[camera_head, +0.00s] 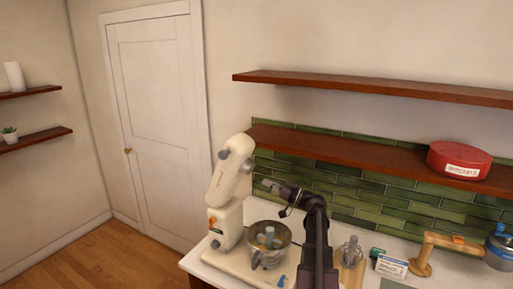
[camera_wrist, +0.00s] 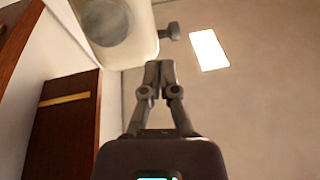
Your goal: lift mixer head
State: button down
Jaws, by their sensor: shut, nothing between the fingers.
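The cream stand mixer (camera_head: 226,222) stands on the counter, with its head (camera_head: 230,168) tilted up and back. A metal bowl (camera_head: 268,243) sits on its base, below and right of the raised head. My gripper (camera_head: 268,184) is just right of the head, with a small gap showing in the head view. In the wrist view, my gripper (camera_wrist: 159,68) is shut and empty. The mixer head (camera_wrist: 125,48) is above and left of the fingertips there, with a round part on its face and a dark knob (camera_wrist: 168,32) sticking out. I cannot tell whether they touch.
A wooden shelf (camera_head: 350,152) with a red round tin (camera_head: 459,160) runs along the green tiled wall behind my arm. A glass jar with a whisk (camera_head: 351,262), a small card (camera_head: 391,267) and a wooden stand (camera_head: 424,258) are right of the arm.

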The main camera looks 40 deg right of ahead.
aim_at(252, 147)
jog(key=s+d+r+t+h, duration=0.1)
jog(key=s+d+r+t, duration=0.1)
jog(key=d, duration=0.4)
jog(key=shift+s+d+r+t+h+p, duration=0.2)
jog(key=shift+s+r+t+h+p, duration=0.15)
jog(key=shift+s+r, duration=0.45)
jog(key=shift+w+r, duration=0.15)
jog(key=shift+w, duration=0.1)
jog(key=p+x, duration=0.5)
jog(key=x, duration=0.8)
jog(key=shift+w+a+r+p, duration=0.2)
jog(key=shift+w+a+p, duration=0.05)
jog(key=shift+p, duration=0.1)
